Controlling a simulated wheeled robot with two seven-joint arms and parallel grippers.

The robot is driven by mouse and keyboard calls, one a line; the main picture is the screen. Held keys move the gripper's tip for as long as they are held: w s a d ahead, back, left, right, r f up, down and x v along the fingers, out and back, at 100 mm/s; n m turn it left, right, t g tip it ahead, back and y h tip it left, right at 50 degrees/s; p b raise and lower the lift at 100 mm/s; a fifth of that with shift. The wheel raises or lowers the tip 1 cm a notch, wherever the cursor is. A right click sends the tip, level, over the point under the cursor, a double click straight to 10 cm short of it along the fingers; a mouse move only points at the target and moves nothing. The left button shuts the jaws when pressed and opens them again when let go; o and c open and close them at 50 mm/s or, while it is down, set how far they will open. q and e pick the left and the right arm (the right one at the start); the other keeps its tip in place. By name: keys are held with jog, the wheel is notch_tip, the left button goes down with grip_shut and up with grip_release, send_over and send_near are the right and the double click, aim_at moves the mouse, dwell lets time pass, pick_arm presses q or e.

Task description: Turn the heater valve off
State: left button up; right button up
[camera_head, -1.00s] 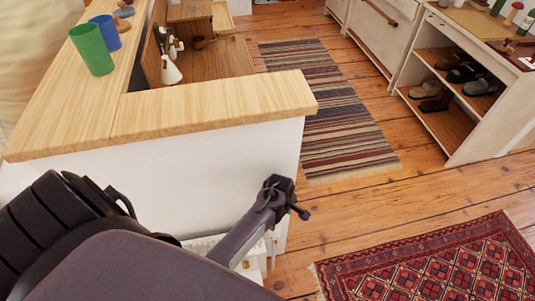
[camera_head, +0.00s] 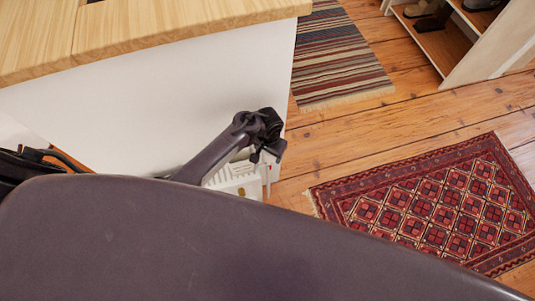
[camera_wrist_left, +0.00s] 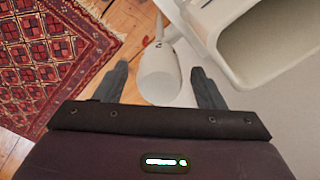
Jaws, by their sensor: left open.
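The heater valve (camera_wrist_left: 159,76) is a white rounded knob in the left wrist view, with a white pipe above it. My left gripper (camera_wrist_left: 160,68) is open, with one dark finger on each side of the knob. Gaps show between the fingers and the knob, and it is not held. The white heater (camera_wrist_left: 211,24) is at the upper right of that view. In the head view the heater (camera_head: 236,180) is partly hidden behind my arm, low beside a white panel. My left gripper (camera_head: 268,146) shows just above it. My right gripper is out of view.
A wooden counter (camera_head: 170,22) on a white panel (camera_head: 170,95) stands left of the gripper. A red patterned rug (camera_head: 435,205) and a striped rug (camera_head: 335,60) lie on the plank floor. A shoe shelf (camera_head: 437,45) is at the upper right.

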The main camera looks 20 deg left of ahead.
pick_arm(q)
jog(key=shift+f, duration=0.75)
jog(key=c, duration=1)
jog(key=shift+o, duration=0.2)
